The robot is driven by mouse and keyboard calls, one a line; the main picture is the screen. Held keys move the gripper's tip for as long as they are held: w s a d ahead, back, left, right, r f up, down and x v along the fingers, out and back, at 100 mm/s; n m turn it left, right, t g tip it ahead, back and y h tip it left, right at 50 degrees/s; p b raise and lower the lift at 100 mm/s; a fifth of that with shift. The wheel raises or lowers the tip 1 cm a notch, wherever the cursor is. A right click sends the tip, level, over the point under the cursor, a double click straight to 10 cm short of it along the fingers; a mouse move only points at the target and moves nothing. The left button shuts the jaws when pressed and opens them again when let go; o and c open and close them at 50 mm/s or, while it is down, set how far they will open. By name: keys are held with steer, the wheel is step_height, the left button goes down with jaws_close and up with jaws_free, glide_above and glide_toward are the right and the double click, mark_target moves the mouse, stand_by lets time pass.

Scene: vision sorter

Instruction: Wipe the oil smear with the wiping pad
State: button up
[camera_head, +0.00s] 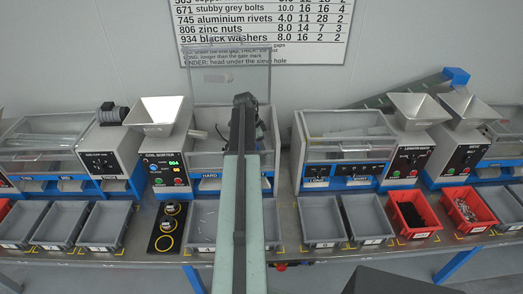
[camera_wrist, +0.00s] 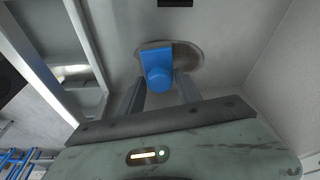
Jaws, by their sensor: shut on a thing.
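The wiping pad (camera_wrist: 158,68) is a blue block with a round knob, seen in the wrist view. My gripper (camera_wrist: 160,84) is shut on it, with one grey finger at each side. The oil smear (camera_wrist: 191,56) is a brownish oval patch on a pale grey surface. It shows to the left and right of the pad, which covers its middle. I cannot tell whether the pad touches the surface. In the head view my arm reaches into the middle machine (camera_head: 205,118), whose clear lid is raised. There the pad and smear are hidden.
A pale wall or frame edge (camera_wrist: 85,40) runs along the left in the wrist view. A dark slot (camera_wrist: 175,3) lies beyond the smear. In the head view, a coil sorter (camera_head: 160,150) stands left of my arm and another machine (camera_head: 345,150) right. Grey trays (camera_head: 322,243) line the bench front.

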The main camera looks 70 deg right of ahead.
steer(key=shift+d, duration=0.1)
steer(key=d, duration=0.1)
steer(key=w+d, duration=0.1)
steer(key=d, duration=0.1)
steer(key=shift+w+f, duration=0.1)
steer(key=shift+f, duration=0.05)
steer(key=shift+w+d, duration=0.25)
steer(key=shift+d, duration=0.4)
steer(key=shift+w+d, duration=0.25)
steer(key=shift+d, duration=0.4)
steer(key=shift+w+d, duration=0.25)
steer(key=shift+d, duration=0.4)
steer(key=shift+s+a, duration=0.7)
steer(key=shift+a, duration=1.15)
steer(key=shift+s+a, duration=0.7)
steer(key=shift+a, duration=1.1)
steer(key=shift+s+a, duration=0.7)
steer(key=shift+a, duration=1.15)
steer(key=shift+w+f+b, duration=0.1)
steer(key=shift+b, duration=0.2)
steer(key=shift+w, duration=0.1)
